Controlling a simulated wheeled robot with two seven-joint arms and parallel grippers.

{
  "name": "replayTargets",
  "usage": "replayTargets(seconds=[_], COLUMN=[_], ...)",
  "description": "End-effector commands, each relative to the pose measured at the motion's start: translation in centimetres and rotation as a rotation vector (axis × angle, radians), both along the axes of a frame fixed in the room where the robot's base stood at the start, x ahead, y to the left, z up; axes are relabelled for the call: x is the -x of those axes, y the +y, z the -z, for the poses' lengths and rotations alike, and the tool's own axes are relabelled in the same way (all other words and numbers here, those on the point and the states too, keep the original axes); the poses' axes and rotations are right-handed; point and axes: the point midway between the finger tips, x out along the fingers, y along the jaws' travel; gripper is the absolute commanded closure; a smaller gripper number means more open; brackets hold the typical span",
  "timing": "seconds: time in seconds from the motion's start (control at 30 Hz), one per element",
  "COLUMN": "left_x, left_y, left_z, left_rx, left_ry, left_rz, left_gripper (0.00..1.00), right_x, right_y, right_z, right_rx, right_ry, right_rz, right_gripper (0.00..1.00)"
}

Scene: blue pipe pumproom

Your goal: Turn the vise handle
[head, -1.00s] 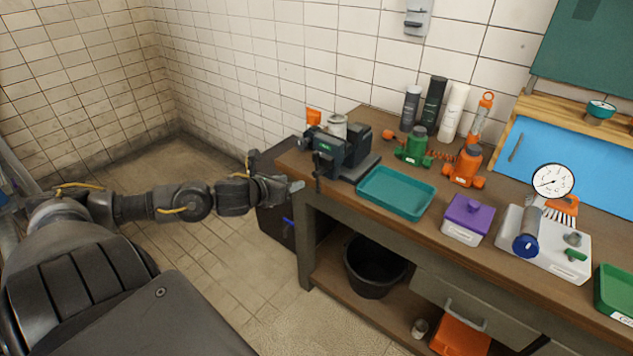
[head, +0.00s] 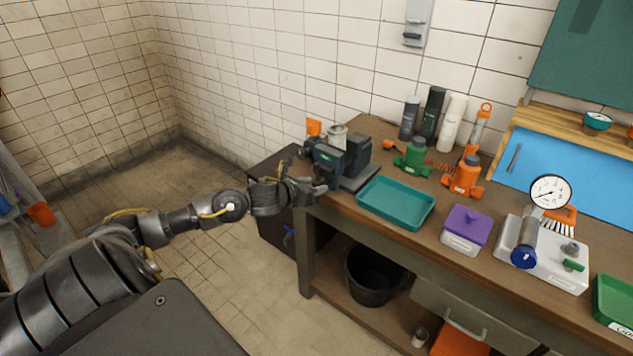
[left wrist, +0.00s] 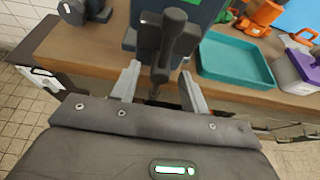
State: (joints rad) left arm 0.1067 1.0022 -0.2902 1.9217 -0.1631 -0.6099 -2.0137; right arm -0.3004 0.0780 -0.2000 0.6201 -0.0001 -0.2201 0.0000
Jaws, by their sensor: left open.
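The dark vise (head: 340,160) stands on the left end of the wooden workbench. In the left wrist view, its dark handle (left wrist: 160,60) hangs at the front of the vise (left wrist: 203,14), with its lower part between my two grey fingers. My left gripper (head: 322,187) is open at the vise's front, and its fingers (left wrist: 160,90) stand apart on both sides of the handle. I cannot tell whether either finger touches it. In the head view the gripper hides most of the handle. My right gripper is not in view.
A teal tray (head: 396,203) lies right of the vise, close to it. Green (head: 415,156) and orange (head: 463,178) pump-like parts stand behind. A purple-lidded box (head: 466,229) is further right. A black bucket (head: 372,276) sits below. Open floor lies left of the bench.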

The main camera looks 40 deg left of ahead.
Motion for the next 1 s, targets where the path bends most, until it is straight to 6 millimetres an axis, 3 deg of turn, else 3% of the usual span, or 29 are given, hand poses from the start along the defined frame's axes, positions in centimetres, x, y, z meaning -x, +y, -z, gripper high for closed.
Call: replayTargets(seconds=[0.2, 0.53, 0.87, 1.0], left_x=[-1.8, -2.0, -2.0, -2.0], left_y=[0.0, 0.1, 0.1, 0.1], left_z=[0.7, 0.9, 0.9, 0.9], left_rx=[0.001, 0.0, 0.0, 0.0], left_ry=[0.0, 0.001, 0.001, 0.001], left_rz=[-0.001, -0.001, -0.001, -0.001], left_gripper=[0.55, 0.55, 0.98, 1.0], right_x=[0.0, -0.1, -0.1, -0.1], right_y=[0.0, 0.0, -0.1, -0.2], right_z=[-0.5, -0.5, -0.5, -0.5], right_rx=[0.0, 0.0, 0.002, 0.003], right_ry=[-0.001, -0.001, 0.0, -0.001], right_rz=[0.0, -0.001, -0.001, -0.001], right_gripper=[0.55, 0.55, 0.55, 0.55])
